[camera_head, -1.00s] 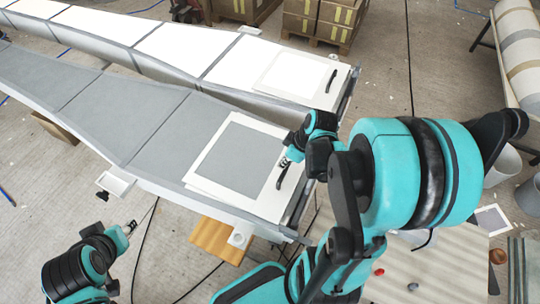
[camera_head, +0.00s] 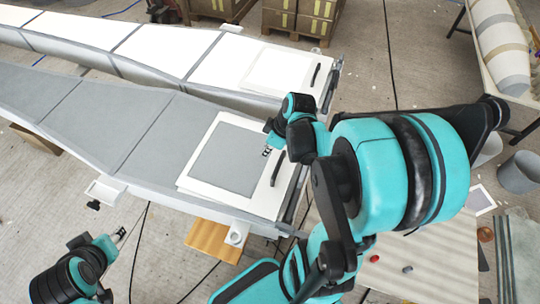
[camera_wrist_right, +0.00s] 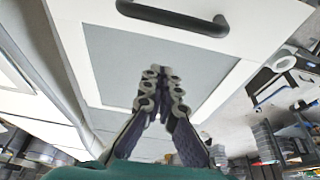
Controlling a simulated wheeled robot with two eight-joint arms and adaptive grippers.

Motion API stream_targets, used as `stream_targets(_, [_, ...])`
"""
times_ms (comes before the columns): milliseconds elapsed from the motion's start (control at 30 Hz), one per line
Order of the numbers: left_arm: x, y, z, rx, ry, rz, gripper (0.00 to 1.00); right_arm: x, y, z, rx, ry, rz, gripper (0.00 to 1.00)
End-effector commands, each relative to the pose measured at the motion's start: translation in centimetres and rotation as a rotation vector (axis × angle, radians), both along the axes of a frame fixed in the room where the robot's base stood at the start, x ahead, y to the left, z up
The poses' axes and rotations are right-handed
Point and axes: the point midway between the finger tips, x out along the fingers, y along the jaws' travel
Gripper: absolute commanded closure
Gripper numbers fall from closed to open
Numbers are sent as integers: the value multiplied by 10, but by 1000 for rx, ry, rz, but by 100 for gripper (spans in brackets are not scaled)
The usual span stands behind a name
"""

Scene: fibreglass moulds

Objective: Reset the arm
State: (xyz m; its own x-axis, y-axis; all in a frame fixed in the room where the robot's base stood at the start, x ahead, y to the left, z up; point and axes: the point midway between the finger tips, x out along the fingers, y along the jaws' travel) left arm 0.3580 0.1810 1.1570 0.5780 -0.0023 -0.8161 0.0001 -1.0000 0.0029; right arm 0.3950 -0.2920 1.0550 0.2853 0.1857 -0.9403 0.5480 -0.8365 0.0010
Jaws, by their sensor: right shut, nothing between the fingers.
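My right arm reaches in from the right, and its gripper (camera_head: 267,151) hangs above the near mould's white-framed plate (camera_head: 205,184). In the right wrist view the two fingers (camera_wrist_right: 163,75) are together with nothing between them. Behind them is the plate's grey panel (camera_wrist_right: 110,62). The black handle (camera_head: 276,168) on the plate is beside the right gripper and apart from it; it also shows at the top of the right wrist view (camera_wrist_right: 172,16). My left gripper (camera_head: 119,236) is low at the left, over the floor; its fingers are too small to read.
The long grey mould (camera_head: 100,118) runs to the upper left. Behind it is a white mould (camera_head: 160,48) with a similar handled plate (camera_head: 262,76). Boxes (camera_head: 300,18) stand at the back. A table with rolls (camera_head: 500,50) is at the upper right. A wooden block (camera_head: 214,240) lies below the near mould.

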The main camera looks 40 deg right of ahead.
Motion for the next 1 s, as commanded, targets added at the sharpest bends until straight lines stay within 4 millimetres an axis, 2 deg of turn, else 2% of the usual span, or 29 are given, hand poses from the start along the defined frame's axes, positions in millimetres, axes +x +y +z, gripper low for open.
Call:
stream_targets(33, [0,0,10,0,0,0,60,-5,-2,17,1,1,-4,100])
stream_targets(200, [0,0,20,0,0,0,60,-15,-9,50,2,0,-2,100])
stream_targets(333, [0,0,24,0,0,0,60,-19,-12,65,2,-1,-2,100])
stream_targets(467, [0,0,25,0,0,0,60,-21,-14,72,2,-1,-1,100])
stream_targets(767, [0,0,21,0,0,0,60,-22,-11,70,-1,-1,-7,100])
stream_targets(867, [0,0,3,0,0,0,60,-22,4,58,-15,-3,-60,100])
stream_targets(1000, [0,0,-40,0,0,0,60,-24,41,29,-45,-40,-215,100])
